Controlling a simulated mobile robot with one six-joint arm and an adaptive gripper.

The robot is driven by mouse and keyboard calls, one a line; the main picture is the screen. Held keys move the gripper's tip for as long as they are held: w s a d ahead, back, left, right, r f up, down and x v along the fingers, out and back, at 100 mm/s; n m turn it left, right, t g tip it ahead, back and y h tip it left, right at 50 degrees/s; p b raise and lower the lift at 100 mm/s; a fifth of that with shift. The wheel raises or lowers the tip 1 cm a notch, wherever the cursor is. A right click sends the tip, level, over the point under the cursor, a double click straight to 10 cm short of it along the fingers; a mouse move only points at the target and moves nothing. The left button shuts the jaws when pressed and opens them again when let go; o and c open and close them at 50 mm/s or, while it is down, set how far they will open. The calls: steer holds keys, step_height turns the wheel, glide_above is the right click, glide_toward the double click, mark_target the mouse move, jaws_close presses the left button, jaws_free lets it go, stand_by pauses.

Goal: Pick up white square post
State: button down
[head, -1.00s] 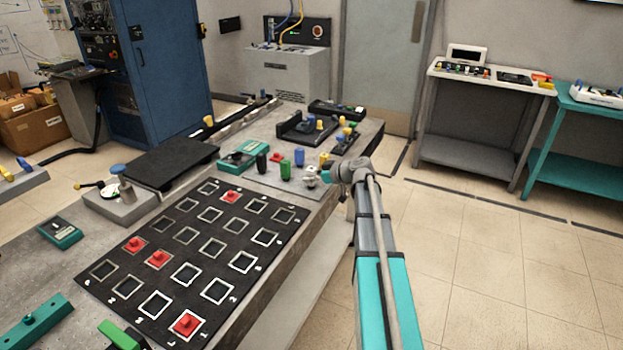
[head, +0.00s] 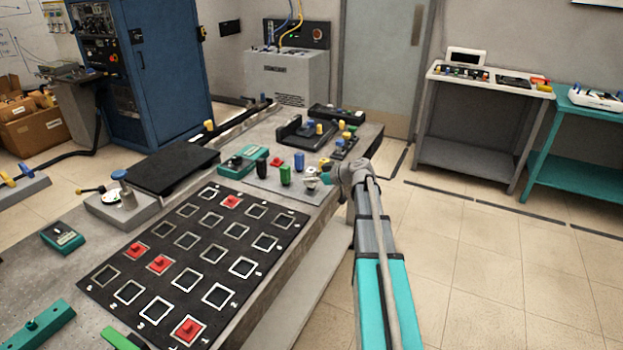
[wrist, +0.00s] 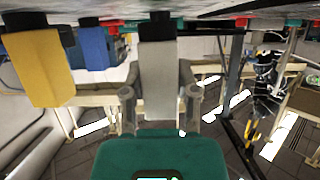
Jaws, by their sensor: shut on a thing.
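The white square post (wrist: 158,65) stands between the two fingers of my gripper (wrist: 160,98) in the wrist view, which shows the bench top along its upper edge. The fingers are shut on the post's sides. The post's dark base still appears to meet the bench surface. In the head view my gripper (head: 328,179) is at the right edge of the bench, beside a small pale shape that I take to be the white post (head: 311,183); its detail is too small to tell.
A yellow post (wrist: 40,72) and a blue post (wrist: 92,48) stand close beside it. Green (head: 285,176) and black (head: 261,166) posts stand left of my gripper. A black grid mat (head: 193,250) with several red pieces lies nearer. The floor right of the bench is clear.

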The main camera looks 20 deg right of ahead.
steer(key=shift+r+p, duration=0.35)
steer(key=shift+r, duration=0.3)
steer(key=s+d+r+p, duration=0.5)
steer(key=s+r+p, duration=0.5)
steer(key=s, duration=0.2)
steer(key=shift+s+d, duration=0.4)
steer(key=shift+r, duration=0.1)
step_height(320, 180, up, 3)
steer(key=p, duration=0.3)
steer(key=shift+f, duration=0.2)
